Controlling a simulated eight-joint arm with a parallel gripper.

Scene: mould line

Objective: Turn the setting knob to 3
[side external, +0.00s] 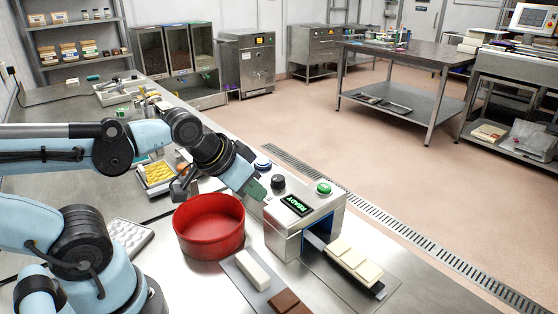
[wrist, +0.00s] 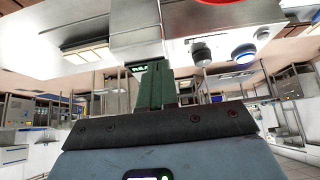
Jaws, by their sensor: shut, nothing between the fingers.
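The setting knob is likely the black knob (side external: 278,182) on top of the steel machine (side external: 290,235). A grey round knob (wrist: 201,52) shows in the wrist view, right of my fingers. Its pointer and numbers are too small to read. My gripper (side external: 258,190) is shut and empty, with green fingertips just left of the black knob and apart from it. In the wrist view my gripper (wrist: 156,70) has its fingers together, pointing toward the machine.
A green READY display (side external: 297,204), a green button (side external: 323,187) and a blue button (side external: 262,163) are on the machine. A red bowl (side external: 209,235) stands left of it. Pale bars (side external: 353,262) lie on its outlet, and a white bar (side external: 253,269) and brown bar (side external: 288,302) lie in front.

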